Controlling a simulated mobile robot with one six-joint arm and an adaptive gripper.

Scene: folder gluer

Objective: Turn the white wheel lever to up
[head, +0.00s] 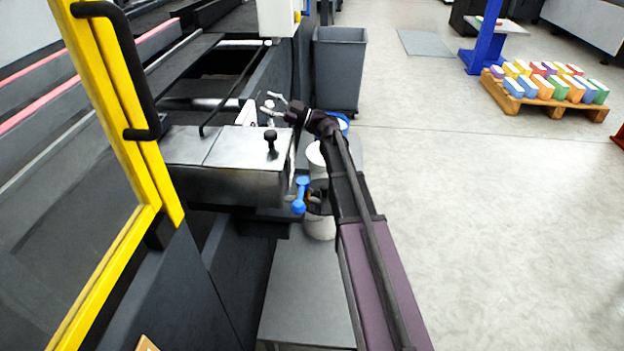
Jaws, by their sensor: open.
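My gripper (270,103) is at the end of my dark arm, which reaches up the middle of the head view. Its two pale fingers are spread and point left, with nothing seen between them. A small white upright part (247,113) stands on the machine just left of the fingertips. It may be the white wheel lever, but it is too small to tell its shape or position. I cannot tell whether the fingers touch it. A blue lever (300,195) is on the front side of the machine, roughly upright, below my gripper.
A metal machine cover (225,150) with a black knob (271,141) lies below left of my gripper. White buckets (319,226) stand beside my arm. A grey bin (339,70) stands behind it. A yellow-framed guard (120,110) is at left. The floor at right is clear up to a loaded pallet (555,108).

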